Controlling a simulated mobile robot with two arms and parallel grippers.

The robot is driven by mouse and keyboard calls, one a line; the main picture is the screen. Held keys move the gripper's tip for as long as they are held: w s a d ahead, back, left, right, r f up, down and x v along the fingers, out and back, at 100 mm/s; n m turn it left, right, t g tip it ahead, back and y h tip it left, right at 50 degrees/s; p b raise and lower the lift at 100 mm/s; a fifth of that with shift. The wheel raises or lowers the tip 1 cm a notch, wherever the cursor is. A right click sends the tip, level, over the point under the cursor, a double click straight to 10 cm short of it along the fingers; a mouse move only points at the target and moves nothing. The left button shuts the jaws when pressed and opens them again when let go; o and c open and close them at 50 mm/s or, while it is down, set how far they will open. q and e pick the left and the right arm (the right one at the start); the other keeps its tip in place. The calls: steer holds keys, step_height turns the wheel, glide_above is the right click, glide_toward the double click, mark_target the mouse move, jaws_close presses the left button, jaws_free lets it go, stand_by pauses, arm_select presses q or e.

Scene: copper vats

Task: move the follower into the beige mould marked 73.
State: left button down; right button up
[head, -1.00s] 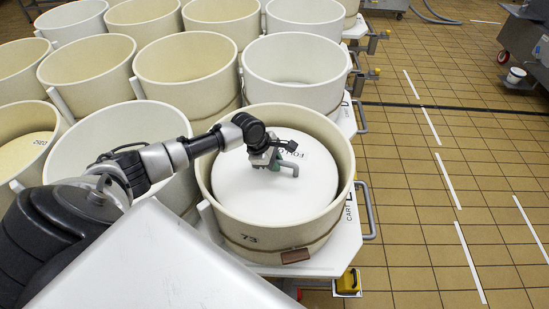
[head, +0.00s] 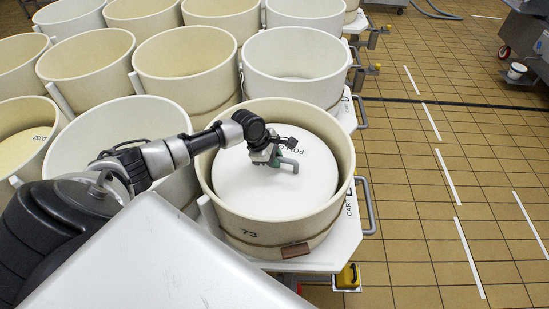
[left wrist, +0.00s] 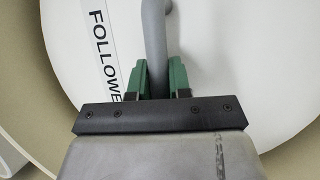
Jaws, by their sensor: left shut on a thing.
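The follower (head: 258,187) is a white round disc with a grey handle (head: 290,161) on top. In the head view it is within the rim of the beige mould marked 73 (head: 262,238). A gap shows between disc and mould wall at the right and front. How deep the disc sits, and whether it touches the bottom, I cannot tell. My left gripper (head: 277,160) is shut on the handle. In the left wrist view its green fingers (left wrist: 160,78) clasp the grey bar, beside the label "FOLLOWER" (left wrist: 103,55). My right gripper is not in view.
The mould stands on a white cart (head: 345,235) with a grey rail (head: 370,205) at its right. A white mould (head: 297,70) stands behind it, and another (head: 115,130) to its left under my arm. Open tiled floor (head: 430,190) lies to the right.

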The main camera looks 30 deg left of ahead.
arm_select(q)
steer(key=shift+w+f, duration=0.1)
steer(key=shift+f, duration=0.5)
stand_by(0.7)
